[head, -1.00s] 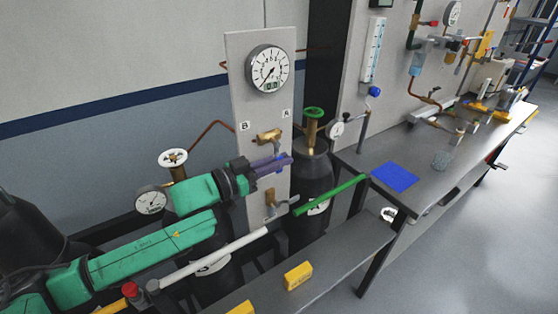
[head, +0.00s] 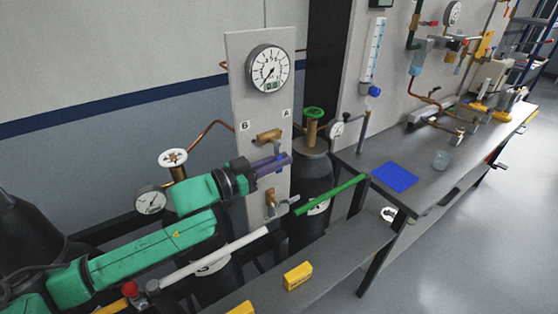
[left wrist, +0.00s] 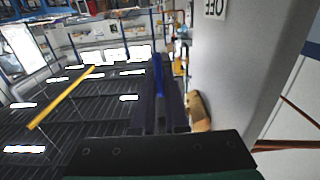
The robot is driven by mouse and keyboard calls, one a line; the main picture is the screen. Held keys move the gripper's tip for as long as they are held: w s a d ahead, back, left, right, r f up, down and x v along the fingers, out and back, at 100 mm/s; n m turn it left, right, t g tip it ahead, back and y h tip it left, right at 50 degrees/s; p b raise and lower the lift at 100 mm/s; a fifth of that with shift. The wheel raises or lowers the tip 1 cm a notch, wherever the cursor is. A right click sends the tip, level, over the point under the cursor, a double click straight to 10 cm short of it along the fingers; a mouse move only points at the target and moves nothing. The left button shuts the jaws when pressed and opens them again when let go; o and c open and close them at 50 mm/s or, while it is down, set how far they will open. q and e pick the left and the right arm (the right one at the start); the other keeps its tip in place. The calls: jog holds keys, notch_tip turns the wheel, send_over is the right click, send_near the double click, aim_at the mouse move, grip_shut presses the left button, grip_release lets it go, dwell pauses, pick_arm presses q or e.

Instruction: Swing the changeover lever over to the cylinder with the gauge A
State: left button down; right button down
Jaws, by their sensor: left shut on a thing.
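A pale panel (head: 240,170) carries a large round dial (head: 270,69), a left tag B (head: 244,126) and a right tag A (head: 286,113). A brass valve (head: 268,136) sits below the tags. My left gripper (head: 284,162) is just below it, in front of the panel. In the left wrist view its dark fingers are shut on the blue changeover lever (left wrist: 158,78); in the head view the fingers mostly hide it. The cylinder on the A side (head: 313,170) is black, with a green handwheel and a small gauge (head: 336,129). My right gripper is not in view.
The B-side cylinder has a white handwheel (head: 173,158) and gauge (head: 151,202), partly behind my left arm. A lower brass fitting (head: 271,203) and a long green bar (head: 330,194) lie below the gripper. A yellow block (head: 297,276) rests on the bench at front.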

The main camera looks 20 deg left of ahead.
pick_arm(q)
jog(key=shift+f+b, duration=0.1)
jog(key=shift+b, duration=0.3)
jog(key=t+h+b, duration=0.1)
jog(key=t+b, duration=0.1)
jog(key=b, duration=0.2)
jog(key=w+d+t+h+b, duration=0.1)
jog(key=h+b, duration=0.1)
jog(key=b, duration=0.2)
jog(key=w+r+t+h+b, duration=0.1)
jog(key=t+b, duration=0.1)
jog(key=b, duration=0.3)
jog(key=shift+d+t+h, duration=0.25)
jog(key=shift+t+h, duration=0.05)
jog(key=shift+r, duration=0.1)
jog(key=c, duration=0.9)
grip_release()
jog(key=shift+c, duration=0.2)
